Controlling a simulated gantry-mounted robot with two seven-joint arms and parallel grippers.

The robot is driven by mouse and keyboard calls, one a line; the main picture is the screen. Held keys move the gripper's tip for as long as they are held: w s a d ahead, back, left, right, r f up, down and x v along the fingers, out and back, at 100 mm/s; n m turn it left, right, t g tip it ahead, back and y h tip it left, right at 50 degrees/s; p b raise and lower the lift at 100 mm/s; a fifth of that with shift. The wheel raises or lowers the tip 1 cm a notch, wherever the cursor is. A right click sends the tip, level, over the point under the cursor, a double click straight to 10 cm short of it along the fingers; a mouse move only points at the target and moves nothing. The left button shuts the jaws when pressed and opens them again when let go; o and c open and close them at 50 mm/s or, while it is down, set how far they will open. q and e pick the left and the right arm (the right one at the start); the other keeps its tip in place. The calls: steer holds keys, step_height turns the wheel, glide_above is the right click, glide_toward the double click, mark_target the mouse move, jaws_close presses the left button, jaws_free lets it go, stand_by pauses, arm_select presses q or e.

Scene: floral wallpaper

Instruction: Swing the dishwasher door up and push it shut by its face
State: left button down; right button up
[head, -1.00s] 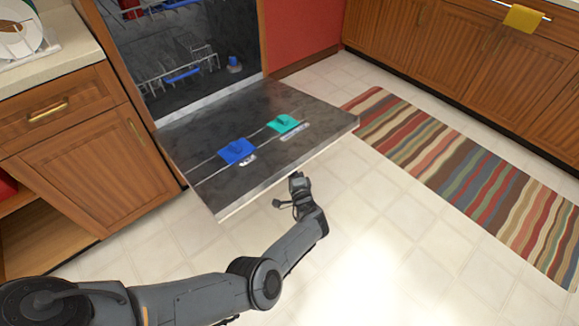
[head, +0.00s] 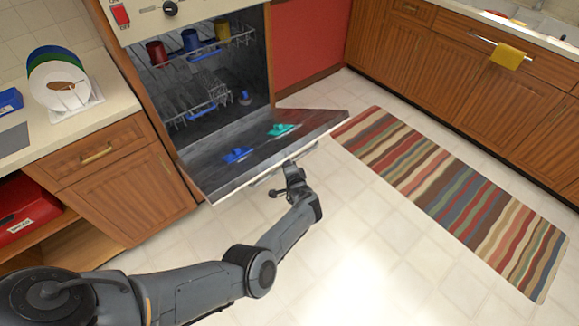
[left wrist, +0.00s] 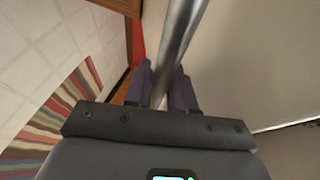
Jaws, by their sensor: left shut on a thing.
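The dishwasher door (head: 215,180) is partly open, its inner side tilted upward and its free edge raised off the floor. A blue dispenser lid (head: 238,155) and a teal one (head: 281,129) sit on that inner side. My left gripper (head: 291,168) is at the door's outer edge, below it. In the left wrist view my left gripper (left wrist: 163,82) is shut on the door handle (left wrist: 183,35), a metal bar, with the door's outer face (left wrist: 240,70) on the right. My right gripper is not in view.
The dishwasher's racks hold several cups; the upper rack (head: 205,50) looks pushed in. A striped rug (head: 450,190) lies on the right floor. Wooden cabinets (head: 115,185) flank the dishwasher at left. The tiled floor in front is clear.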

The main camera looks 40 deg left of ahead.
mark_target(284, 155)
arm_select(q)
steer(key=shift+w+a+r+p, duration=0.1)
steer(key=shift+a+r+p, duration=0.3)
steer(key=shift+r, duration=0.3)
steer(key=shift+w+a+r+p, duration=0.1)
steer(key=shift+a+r+p, duration=0.15)
steer(key=shift+r+p, duration=0.4)
steer(key=shift+a+r+p, duration=0.3)
steer(key=shift+r+p, duration=0.05)
steer(key=shift+r, duration=0.4)
steer(key=c, duration=1.2)
jaws_free()
steer(key=shift+o, duration=0.7)
steer(key=shift+a, duration=0.1)
steer(key=shift+s+d+r+p, duration=0.2)
steer(key=shift+s+d+p, duration=0.05)
steer(key=shift+d+p, duration=0.2)
steer(key=p+v, duration=0.4)
steer(key=v, duration=0.5)
steer(key=shift+s+d, duration=0.2)
steer(key=shift+d, duration=0.1)
